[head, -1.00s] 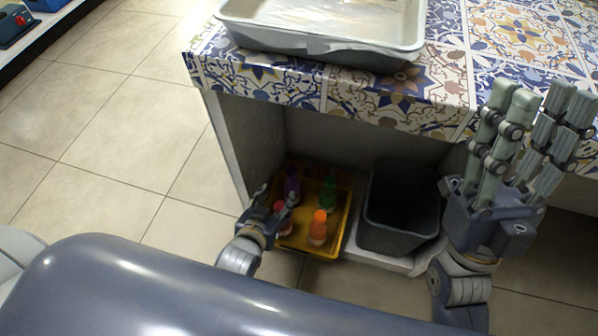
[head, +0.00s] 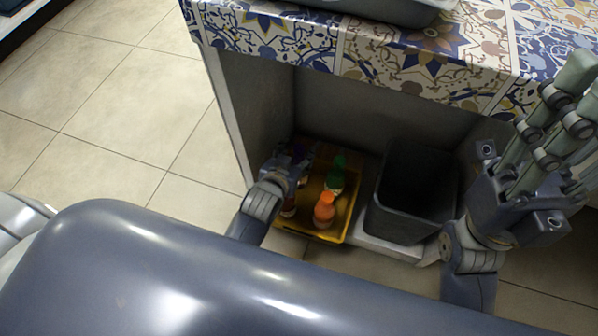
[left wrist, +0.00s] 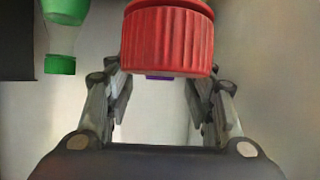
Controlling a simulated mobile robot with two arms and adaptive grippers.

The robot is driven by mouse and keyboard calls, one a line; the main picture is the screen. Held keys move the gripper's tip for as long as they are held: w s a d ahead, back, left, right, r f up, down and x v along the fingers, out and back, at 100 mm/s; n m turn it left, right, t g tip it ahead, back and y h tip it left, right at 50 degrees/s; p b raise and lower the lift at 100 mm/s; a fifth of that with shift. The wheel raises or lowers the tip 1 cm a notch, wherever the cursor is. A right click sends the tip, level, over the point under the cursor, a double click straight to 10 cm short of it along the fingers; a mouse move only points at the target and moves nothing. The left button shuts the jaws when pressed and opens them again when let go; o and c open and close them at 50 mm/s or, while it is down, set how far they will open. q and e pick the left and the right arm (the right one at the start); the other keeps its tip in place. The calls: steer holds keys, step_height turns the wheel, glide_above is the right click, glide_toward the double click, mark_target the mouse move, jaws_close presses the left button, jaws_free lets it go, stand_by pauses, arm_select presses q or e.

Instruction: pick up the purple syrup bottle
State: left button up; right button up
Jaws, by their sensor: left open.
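The purple syrup bottle (head: 299,152) stands in the yellow tray under the counter, mostly hidden behind my left gripper in the head view. In the left wrist view only a thin purple strip (left wrist: 159,77) shows beyond a large red ribbed cap (left wrist: 170,38). My left gripper (head: 294,163) is open and empty, reaching over the tray's left side. In the left wrist view its fingers (left wrist: 160,100) are spread, with the red cap close in front of the gap.
The yellow tray (head: 335,236) also holds an orange bottle (head: 324,211) and a green bottle (head: 336,175). A dark bin (head: 410,195) stands right of it. Floor at the left is clear.

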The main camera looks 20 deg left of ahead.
arm_select(q)
steer(key=shift+w+f, duration=0.25)
steer(key=shift+w, duration=0.3)
jaws_close()
steer(key=shift+r, duration=0.2)
